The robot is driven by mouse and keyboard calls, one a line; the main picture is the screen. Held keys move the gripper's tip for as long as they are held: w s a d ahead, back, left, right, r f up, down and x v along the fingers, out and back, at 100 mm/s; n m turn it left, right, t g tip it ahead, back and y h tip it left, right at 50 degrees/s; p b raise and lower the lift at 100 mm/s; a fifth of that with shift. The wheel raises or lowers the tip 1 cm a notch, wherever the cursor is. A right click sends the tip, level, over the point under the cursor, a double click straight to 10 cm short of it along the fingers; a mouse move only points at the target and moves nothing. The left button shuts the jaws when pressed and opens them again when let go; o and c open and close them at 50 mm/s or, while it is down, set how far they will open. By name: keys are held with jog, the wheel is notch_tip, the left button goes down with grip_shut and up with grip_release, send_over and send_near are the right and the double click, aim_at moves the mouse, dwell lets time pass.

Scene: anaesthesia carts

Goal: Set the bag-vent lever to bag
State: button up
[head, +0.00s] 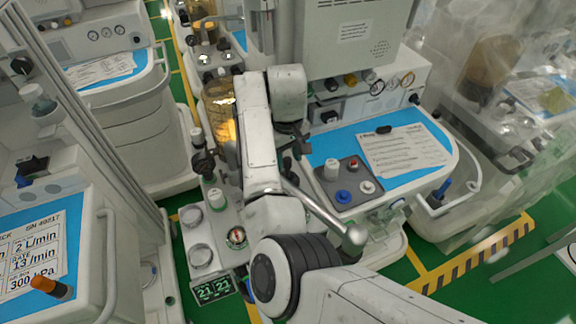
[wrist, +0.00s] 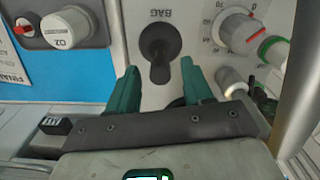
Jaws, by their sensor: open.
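The bag-vent lever (wrist: 160,44) shows in the wrist view as a dark round knob on a dark stem, on a pale panel. The word BAG appears upside down above it in the picture, and the stem points down the picture. My gripper (wrist: 158,72) is open, with its green fingers left and right of the stem's lower end. The fingertips lie just below the knob in the picture, and I see no clear contact. The far side of the lever's mount is hidden. In the head view my arm covers much of this area, and I cannot make out the lever there.
A white O2 knob (wrist: 67,27) is at the left. In the head view a gas cart (head: 436,150) with a blue worktop stands behind my arm.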

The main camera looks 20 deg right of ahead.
jog(key=shift+f, duration=2.3)
grip_shut()
